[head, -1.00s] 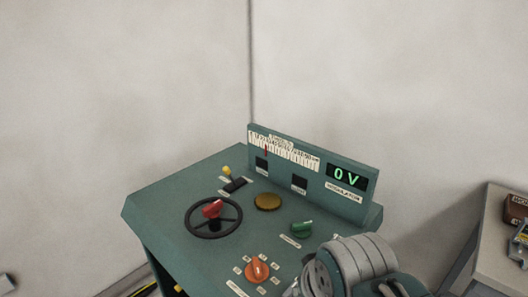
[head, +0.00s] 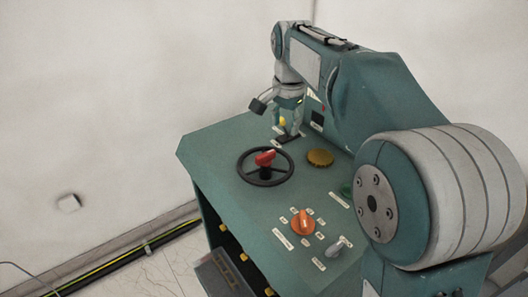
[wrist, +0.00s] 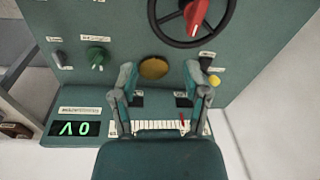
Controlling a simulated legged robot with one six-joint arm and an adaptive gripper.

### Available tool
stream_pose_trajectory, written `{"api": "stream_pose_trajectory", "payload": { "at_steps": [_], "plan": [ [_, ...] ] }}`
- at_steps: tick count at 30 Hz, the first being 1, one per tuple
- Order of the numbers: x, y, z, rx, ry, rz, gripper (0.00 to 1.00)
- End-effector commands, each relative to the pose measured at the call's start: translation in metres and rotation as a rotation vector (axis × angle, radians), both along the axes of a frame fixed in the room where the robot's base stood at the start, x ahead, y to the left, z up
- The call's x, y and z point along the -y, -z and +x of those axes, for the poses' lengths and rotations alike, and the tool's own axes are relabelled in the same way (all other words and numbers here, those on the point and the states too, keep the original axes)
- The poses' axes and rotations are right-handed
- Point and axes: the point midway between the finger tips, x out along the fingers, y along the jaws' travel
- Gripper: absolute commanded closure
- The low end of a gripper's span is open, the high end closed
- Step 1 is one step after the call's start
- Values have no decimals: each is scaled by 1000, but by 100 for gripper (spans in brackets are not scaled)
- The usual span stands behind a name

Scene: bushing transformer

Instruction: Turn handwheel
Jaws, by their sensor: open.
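The handwheel (head: 265,182) is a black spoked ring with a red handle (head: 265,158) at its middle, on the top of a teal control desk (head: 222,150). In the wrist view the wheel (wrist: 190,44) is at the upper right and cut by the top edge, with its red handle (wrist: 197,14) partly showing. My gripper (wrist: 160,72) is open and empty, its two fingers spread over the desk's rear part. In the head view my gripper (head: 288,126) is behind the wheel and apart from it, partly hidden.
An orange knob (head: 302,222), a brass-coloured round cap (head: 320,157) and a yellow knob (head: 282,121) are also on the desk. A green knob (wrist: 97,55) and a lit display (wrist: 76,129) show in the wrist view. A cable (head: 120,261) runs along the floor at left.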

Motion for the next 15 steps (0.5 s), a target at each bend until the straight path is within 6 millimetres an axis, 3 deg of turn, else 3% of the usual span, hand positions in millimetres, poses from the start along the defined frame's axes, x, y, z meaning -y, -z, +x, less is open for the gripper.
{"api": "stream_pose_trajectory", "payload": {
  "at_steps": [6,15],
  "plan": [
    [-25,27,46,-75,140,-1,40],
    [-38,44,65,-110,222,-5,40]
  ]
}}
